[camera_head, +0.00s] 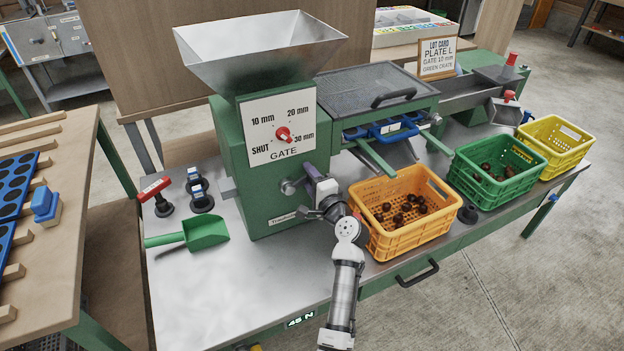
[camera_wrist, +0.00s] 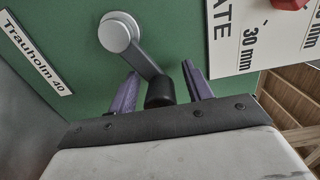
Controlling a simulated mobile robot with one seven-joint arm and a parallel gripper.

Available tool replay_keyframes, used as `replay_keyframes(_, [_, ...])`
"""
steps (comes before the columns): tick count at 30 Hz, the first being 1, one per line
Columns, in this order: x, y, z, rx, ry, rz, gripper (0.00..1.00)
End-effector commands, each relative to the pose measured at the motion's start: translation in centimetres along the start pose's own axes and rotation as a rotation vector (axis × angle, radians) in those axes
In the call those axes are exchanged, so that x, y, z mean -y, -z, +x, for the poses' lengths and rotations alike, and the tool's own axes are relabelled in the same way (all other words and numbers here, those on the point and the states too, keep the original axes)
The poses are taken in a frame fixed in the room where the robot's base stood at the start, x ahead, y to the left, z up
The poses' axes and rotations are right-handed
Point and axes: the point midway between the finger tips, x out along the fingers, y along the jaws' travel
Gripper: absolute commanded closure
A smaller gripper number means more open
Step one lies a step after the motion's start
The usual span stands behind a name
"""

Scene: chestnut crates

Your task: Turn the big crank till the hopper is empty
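The big crank (camera_wrist: 140,62) is on the green machine's front, with a round silver hub and a grey arm. In the wrist view its black handle (camera_wrist: 160,90) lies between the two purple fingers of my gripper (camera_wrist: 162,82). Gaps show on both sides, so my gripper is open around the handle. In the head view my gripper (camera_head: 316,186) is at the crank, which it partly hides. The metal hopper (camera_head: 262,48) tops the machine. No chestnuts show on its visible inner walls; its bottom is hidden. The gate dial (camera_head: 283,134) has a red knob.
An orange crate (camera_head: 397,245) with several chestnuts stands close right of my arm. A green crate (camera_head: 490,190) holds chestnuts; the yellow crate (camera_head: 555,150) looks empty. The lot card (camera_head: 437,57) reads gate 10 mm.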

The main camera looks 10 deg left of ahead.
Motion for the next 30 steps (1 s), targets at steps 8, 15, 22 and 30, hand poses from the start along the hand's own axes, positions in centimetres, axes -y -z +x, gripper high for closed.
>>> replay_keyframes(8, [0.0,0.4,-0.2,-0.009,0.001,-0.002,0.50])
replay_keyframes(15, [-0.3,0.4,-3.2,-0.011,0.000,-0.003,0.50])
replay_keyframes(22, [-0.3,0.3,-8.6,-0.010,0.000,-0.002,0.50])
replay_keyframes(30, [-0.2,0.1,-13.0,-0.006,0.000,-0.001,0.50])
